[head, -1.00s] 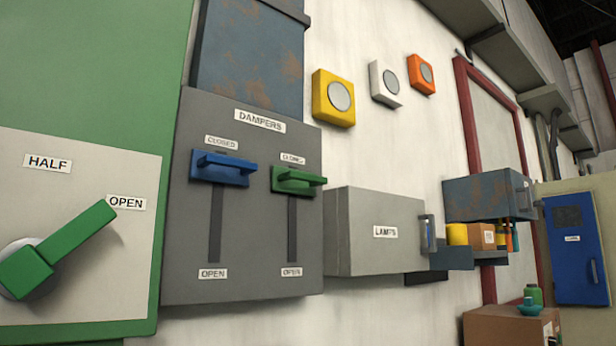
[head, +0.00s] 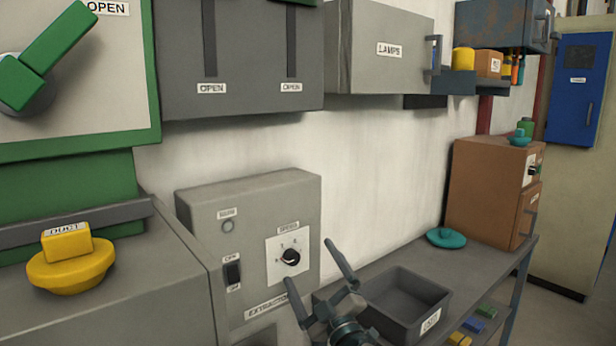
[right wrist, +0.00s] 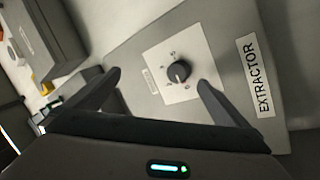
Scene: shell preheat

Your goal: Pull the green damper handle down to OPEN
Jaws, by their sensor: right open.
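The grey dampers panel (head: 235,95) shows only its lower part at the top of the head view. Its two dark slots end above two OPEN labels; the right slot (head: 291,45) is the green handle's. The green damper handle and the blue one are out of the frame above. My right gripper (head: 310,275) is open and empty, well below the panel, in front of the grey extractor box. In the right wrist view its two fingers (right wrist: 160,80) are spread, with the extractor's speed knob (right wrist: 179,72) beyond them. My left gripper is not in view.
The extractor box (head: 250,200) stands below the panel. A yellow duct knob (head: 70,262) is at left. The grey LAMPS cabinet (head: 375,55) juts out right of the panel. A dark bin (head: 405,300) sits on the bench at right. Bare wall lies between panel and bench.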

